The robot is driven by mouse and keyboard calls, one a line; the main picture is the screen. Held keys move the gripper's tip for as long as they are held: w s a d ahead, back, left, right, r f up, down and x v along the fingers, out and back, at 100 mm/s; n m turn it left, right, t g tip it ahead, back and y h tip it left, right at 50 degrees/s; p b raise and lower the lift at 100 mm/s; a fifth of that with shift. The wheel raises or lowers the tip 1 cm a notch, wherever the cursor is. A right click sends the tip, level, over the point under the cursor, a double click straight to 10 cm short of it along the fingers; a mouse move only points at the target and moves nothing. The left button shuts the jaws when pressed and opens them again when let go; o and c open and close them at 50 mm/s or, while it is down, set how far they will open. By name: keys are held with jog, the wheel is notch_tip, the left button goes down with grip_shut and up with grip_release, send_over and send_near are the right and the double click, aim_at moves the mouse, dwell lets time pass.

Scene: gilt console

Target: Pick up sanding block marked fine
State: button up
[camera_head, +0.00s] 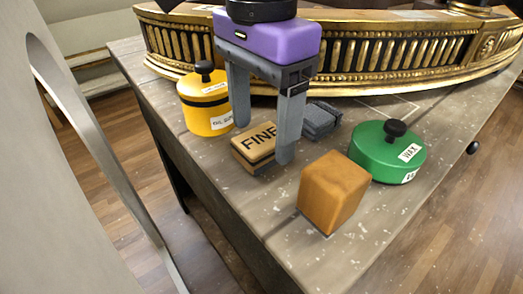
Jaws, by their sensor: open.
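The sanding block marked FINE (251,151) is a small tan block with dark lettering, lying on the grey wooden tabletop (258,211). My gripper (262,142) has a purple body and two grey fingers pointing down. The fingers are spread, one at the block's far left side and one at its right side, with the block between or just in front of them. The right finger hides a part of the block's right end. I cannot tell whether either finger touches it.
A yellow lidded tin (205,105) stands close behind the left finger. A dark grey block (320,120) lies right of the gripper. An orange-brown block (334,192) and a green WAX tin (386,152) stand to the right. A gilt console (380,55) spans the back. The front tabletop is clear.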

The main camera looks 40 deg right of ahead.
aim_at(262, 137)
notch_tip(262, 137, down, 2)
jog(key=shift+f, duration=0.2)
jog(key=c, duration=1.5)
jog(key=shift+r, duration=0.15)
notch_tip(262, 137, up, 20)
jog(key=p, duration=0.6)
jog(key=o, duration=0.8)
jog(key=shift+c, duration=0.2)
jog(key=c, duration=0.6)
